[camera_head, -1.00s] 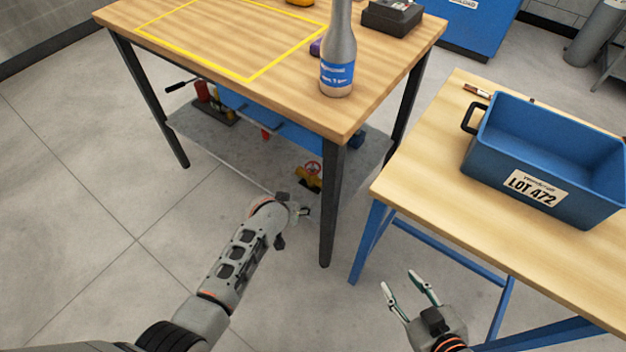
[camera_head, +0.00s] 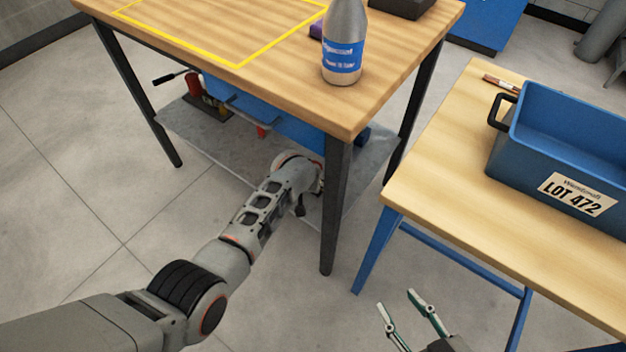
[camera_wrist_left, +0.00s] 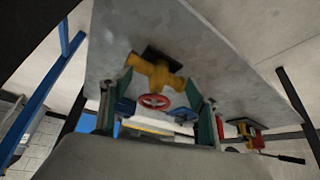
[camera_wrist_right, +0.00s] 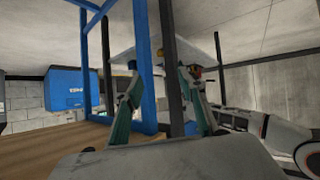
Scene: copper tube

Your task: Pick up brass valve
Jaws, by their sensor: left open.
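The brass valve (camera_wrist_left: 157,75), with a red handwheel, is on the grey lower shelf of the workbench and shows in the left wrist view between and beyond my open left fingers. My left gripper (camera_wrist_left: 160,112) is empty, and I see no contact with the valve. In the head view my left arm reaches under the bench top and its forearm hides the valve. My right gripper (camera_head: 400,312) is open and empty, low in front of the gap between the two tables; its fingers also show in the right wrist view (camera_wrist_right: 160,100).
The workbench's front leg (camera_head: 334,210) stands just right of my left forearm. A bottle (camera_head: 343,45) stands on the bench top. Several other items, including a red one (camera_head: 195,85), are on the lower shelf (camera_head: 195,140). A blue bin (camera_head: 570,140) sits on the right table (camera_head: 440,190).

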